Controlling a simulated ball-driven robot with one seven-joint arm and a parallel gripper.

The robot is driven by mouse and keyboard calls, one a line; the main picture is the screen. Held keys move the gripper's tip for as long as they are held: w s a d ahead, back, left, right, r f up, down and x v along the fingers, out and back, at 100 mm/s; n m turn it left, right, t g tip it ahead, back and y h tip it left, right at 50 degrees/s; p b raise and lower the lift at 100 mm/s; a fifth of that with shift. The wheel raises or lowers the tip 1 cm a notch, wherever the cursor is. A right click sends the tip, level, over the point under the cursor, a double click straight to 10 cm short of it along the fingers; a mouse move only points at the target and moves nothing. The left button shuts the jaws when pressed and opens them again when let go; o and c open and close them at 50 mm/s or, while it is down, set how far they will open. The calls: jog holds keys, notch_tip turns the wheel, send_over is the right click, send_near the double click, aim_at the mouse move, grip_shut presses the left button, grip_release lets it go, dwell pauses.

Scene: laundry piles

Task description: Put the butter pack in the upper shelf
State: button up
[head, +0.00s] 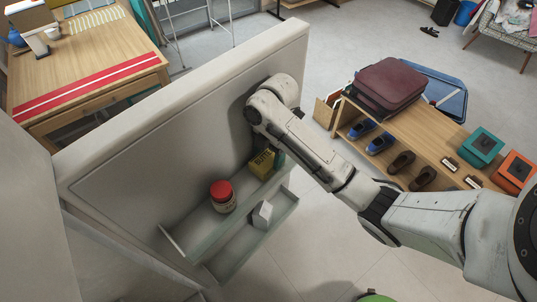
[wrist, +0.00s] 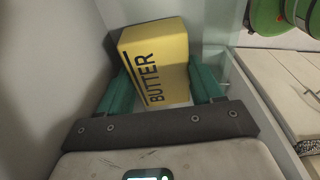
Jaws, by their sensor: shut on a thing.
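The yellow butter pack (head: 262,164) is at the right end of the upper shelf (head: 184,240) on the open fridge door. My gripper (head: 273,158) is around it, partly hidden by my arm. In the wrist view the butter pack (wrist: 160,55) stands slightly tilted between the two green fingers of my gripper (wrist: 160,82), which are shut on it. The door's pale inner wall is close on the left. I cannot tell whether the pack's bottom touches the shelf floor.
A red-lidded jar (head: 222,196) stands on the same shelf, left of the butter. A white carton (head: 262,214) stands in the lower shelf (head: 240,252). A wooden shoe rack (head: 428,128) with a maroon suitcase (head: 397,85) is to the right. A wooden table (head: 90,62) is behind the door.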

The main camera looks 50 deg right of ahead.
jog(key=o, duration=0.9)
jog(key=shift+f, duration=0.15)
jog(key=shift+o, duration=0.2)
notch_tip(320, 180, up, 12)
jog(key=d+p, duration=0.1)
jog(key=p, duration=0.3)
jog(key=shift+d, duration=0.35)
jog(key=shift+s, duration=0.1)
